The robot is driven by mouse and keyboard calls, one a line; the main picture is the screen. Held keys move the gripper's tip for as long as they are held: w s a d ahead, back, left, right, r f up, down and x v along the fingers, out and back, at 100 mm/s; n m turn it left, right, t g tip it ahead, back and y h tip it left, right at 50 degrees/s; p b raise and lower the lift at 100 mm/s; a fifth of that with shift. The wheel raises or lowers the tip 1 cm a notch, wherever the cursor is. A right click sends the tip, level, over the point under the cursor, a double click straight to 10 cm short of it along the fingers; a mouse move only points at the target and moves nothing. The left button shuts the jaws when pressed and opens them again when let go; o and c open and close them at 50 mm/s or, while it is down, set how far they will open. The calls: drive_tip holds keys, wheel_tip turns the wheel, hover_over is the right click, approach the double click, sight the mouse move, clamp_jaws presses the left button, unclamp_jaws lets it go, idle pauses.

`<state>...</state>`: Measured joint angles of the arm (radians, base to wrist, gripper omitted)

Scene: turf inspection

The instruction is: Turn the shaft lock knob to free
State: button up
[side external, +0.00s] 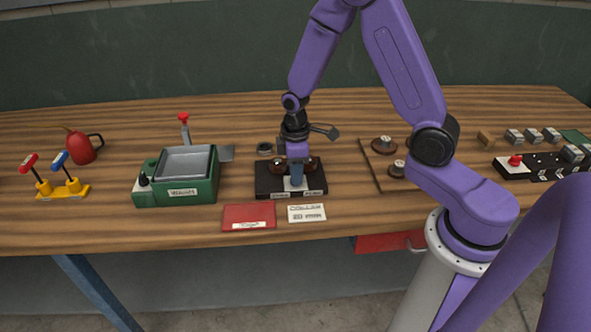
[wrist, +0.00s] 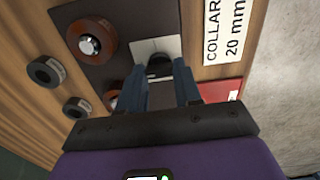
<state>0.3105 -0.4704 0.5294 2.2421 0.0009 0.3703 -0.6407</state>
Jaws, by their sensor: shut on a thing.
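A black fixture (side external: 263,190) stands at the middle front of the bench, with brown round parts (side external: 312,163) on it. The wrist view shows one brown part with a silver centre (wrist: 90,44) and a pale plate (wrist: 145,46) on the fixture. A dark knob (wrist: 159,66) sits at the pale plate, between my blue fingers. My gripper (side external: 296,181) points down over the fixture and is shut on this knob; it also shows in the wrist view (wrist: 161,80). The fingers partly hide the knob, and its pointing direction cannot be read.
A green box (side external: 190,197) with a tray stands left. A red card (side external: 248,217) and a printed card (side external: 307,213) lie in front of the fixture. Dark rings (wrist: 46,72) lie behind it. A board with brown discs (side external: 372,167) is at right. A red oil can (side external: 81,150) stands far left.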

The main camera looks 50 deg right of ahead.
drive_tip(key=o, duration=1)
drive_tip(key=shift+o, duration=0.2)
wheel_tip(320, 180, up, 18)
drive_tip(key=shift+f, duration=0.25)
drive_tip(key=s+a+f+n, duration=0.1)
drive_tip(key=s+a, duration=0.1)
drive_tip(key=s, duration=1)
drive_tip(key=s+a+f+n, duration=0.1)
drive_tip(key=s+a+n, duration=0.1)
drive_tip(key=s, duration=1.1)
drive_tip(key=shift+s+a, duration=0.15)
drive_tip(key=shift+a, duration=0.2)
